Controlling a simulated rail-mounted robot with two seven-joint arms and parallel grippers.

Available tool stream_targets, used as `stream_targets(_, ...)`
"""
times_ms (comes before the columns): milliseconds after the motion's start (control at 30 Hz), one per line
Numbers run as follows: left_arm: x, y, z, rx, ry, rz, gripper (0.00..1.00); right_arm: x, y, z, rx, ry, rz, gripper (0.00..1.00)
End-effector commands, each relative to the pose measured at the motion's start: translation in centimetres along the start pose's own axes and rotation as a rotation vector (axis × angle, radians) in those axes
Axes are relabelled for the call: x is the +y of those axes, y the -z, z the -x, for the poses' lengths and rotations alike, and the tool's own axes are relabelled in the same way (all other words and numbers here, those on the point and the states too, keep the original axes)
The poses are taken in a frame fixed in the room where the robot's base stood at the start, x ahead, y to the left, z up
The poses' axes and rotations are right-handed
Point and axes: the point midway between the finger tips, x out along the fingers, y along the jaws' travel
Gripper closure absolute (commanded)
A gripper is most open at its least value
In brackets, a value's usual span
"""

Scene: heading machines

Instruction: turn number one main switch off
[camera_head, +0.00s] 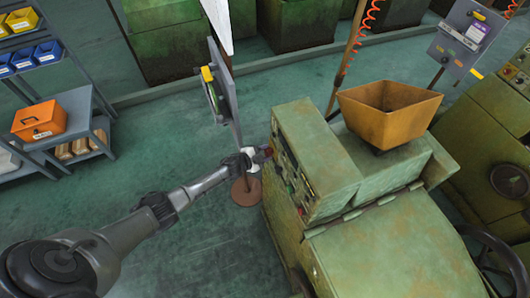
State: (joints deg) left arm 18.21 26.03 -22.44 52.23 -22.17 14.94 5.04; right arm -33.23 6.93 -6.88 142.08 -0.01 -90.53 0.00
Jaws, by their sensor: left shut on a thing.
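My left arm reaches in from the lower left. Its gripper (262,157) is at the upper left edge of the green machine's control panel. It is shut on a small dark red part (268,152) that looks like the main switch, mostly hidden by the fingers. I cannot tell the switch's position. The green machine (325,150) has a panel face (291,172) with several small buttons and lamps. My right gripper is not in view.
An orange hopper (391,110) sits on the machine. A grey sign panel (226,90) stands on a post with a round brown base (246,190) just behind my gripper. Open green floor lies between.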

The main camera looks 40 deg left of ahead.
Motion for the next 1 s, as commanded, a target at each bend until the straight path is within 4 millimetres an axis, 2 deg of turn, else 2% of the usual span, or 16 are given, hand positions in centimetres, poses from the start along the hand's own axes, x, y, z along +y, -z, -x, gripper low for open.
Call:
stream_targets(133, 0.0, 0.0, 0.0, 0.000, 0.000, 0.003, 0.85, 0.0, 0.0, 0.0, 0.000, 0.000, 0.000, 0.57)
stream_targets(167, 0.0, 0.0, 0.0, 0.000, 0.000, 0.003, 0.61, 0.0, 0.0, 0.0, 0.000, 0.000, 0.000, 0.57)
stream_targets(400, 0.0, 0.0, 0.0, 0.000, 0.000, 0.001, 0.38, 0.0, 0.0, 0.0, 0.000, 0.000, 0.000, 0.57)
stream_targets(767, 0.0, -0.1, 0.5, -0.001, 0.000, 0.000, 0.36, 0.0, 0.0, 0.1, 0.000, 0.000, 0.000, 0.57)
stream_targets(1000, 0.0, -0.1, 3.5, -0.002, -0.001, -0.001, 0.36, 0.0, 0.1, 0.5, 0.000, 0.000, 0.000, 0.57)
